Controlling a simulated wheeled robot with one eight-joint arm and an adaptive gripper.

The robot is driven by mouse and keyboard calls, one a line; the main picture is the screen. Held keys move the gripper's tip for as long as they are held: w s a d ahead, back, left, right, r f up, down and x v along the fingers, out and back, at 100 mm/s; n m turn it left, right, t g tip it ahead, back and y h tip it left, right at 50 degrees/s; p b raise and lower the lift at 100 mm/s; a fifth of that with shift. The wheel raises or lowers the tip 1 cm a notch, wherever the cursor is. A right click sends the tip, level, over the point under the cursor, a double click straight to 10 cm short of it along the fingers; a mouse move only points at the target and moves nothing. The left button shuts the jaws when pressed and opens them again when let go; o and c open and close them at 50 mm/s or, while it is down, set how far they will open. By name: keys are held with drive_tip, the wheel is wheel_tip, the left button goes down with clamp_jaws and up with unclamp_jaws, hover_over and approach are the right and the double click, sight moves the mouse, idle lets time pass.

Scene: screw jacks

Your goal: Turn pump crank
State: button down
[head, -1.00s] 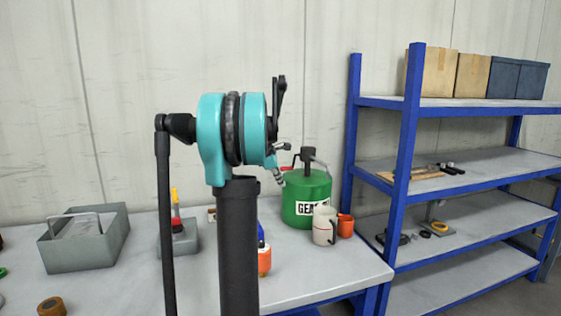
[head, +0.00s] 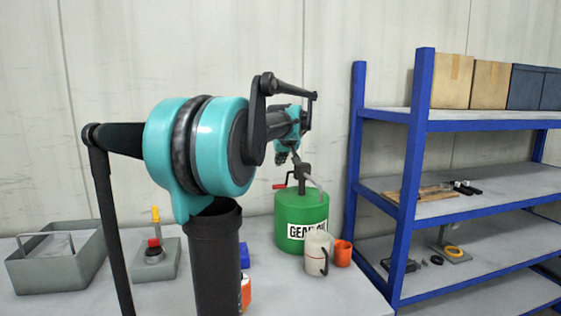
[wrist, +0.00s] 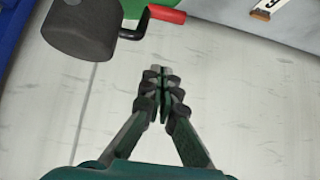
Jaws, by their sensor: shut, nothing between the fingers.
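The green gear oil drum (head: 290,230) stands on the bench with a dark pump head (head: 302,173) on top. The pump crank (head: 279,186), with its red handle, sticks out to the left of the pump head. In the wrist view, the red crank handle (wrist: 167,14) and its black bent arm are at the top, beside the dark round pump head (wrist: 80,32). My gripper (wrist: 163,78) is shut and empty, apart from the handle in that picture. In the head view my gripper (head: 281,158) is small, just above the crank, and partly hidden by my arm.
A pale jug (head: 316,252) and an orange mug (head: 342,253) stand right of the drum. A blue shelf (head: 410,190) rises further right. My arm hides part of the bench.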

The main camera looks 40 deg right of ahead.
sight(279, 186)
drive_tip(key=f, duration=0.2)
drive_tip(key=w+d+f, duration=0.1)
drive_tip(key=f, duration=0.1)
drive_tip(key=w+f, duration=0.1)
drive_tip(key=f, duration=0.1)
drive_tip(key=shift+w+d+f, duration=0.15)
drive_tip(key=shift+f, duration=0.2)
drive_tip(key=shift+s+f, duration=0.2)
drive_tip(key=shift+f, duration=0.25)
drive_tip(key=shift+s+a+f+g+y, duration=0.15)
drive_tip(key=shift+g+y, duration=0.1)
drive_tip(key=shift+g, duration=0.2)
drive_tip(key=shift+s+a+f+g+y, duration=0.15)
drive_tip(key=shift+g+y, duration=0.1)
drive_tip(key=shift+g, duration=0.2)
drive_tip(key=shift+s+a+f+g+y, duration=0.15)
drive_tip(key=shift+g+y, duration=0.15)
drive_tip(key=shift+g, duration=0.3)
drive_tip(key=shift+s+a+r+g+y, duration=0.1)
drive_tip(key=shift+g+y, duration=0.2)
drive_tip(key=shift+g, duration=0.3)
drive_tip(key=shift+s+a+f+g+y, duration=0.1)
drive_tip(key=shift+s+g+y, duration=0.2)
drive_tip(key=shift+g, duration=0.3)
drive_tip(key=shift+s+a+f+g+y, duration=0.15)
drive_tip(key=shift+g+y, duration=0.25)
drive_tip(key=shift+g, duration=0.2)
drive_tip(key=shift+s, duration=0.3)
drive_tip(key=shift+a, duration=0.1)
